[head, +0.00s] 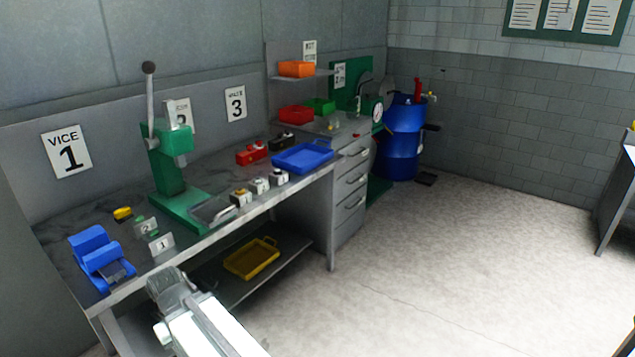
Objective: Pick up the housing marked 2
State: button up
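Three small pale blocks stand in a row along the front of the grey workbench: a left one with a yellowish top (240,197), a middle one (260,185) and a right one (279,177). They look like housings, but their marks are too small to read, so I cannot tell which bears a 2. My gripper (168,283) is at the lower left, in front of the bench's near edge and well left of the blocks. It is seen from behind, its fingers are not clear, and nothing shows in it.
The workbench (75,248) carries a blue vice (101,258), a green press (172,160), small number cards (161,244), a blue tray (302,158) and a red block (251,153). A yellow tray (251,258) lies on the lower shelf.

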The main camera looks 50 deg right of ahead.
aim_at(257, 189)
jog(key=z, duration=0.3)
jog(key=i, duration=1)
jog(key=u, duration=0.05)
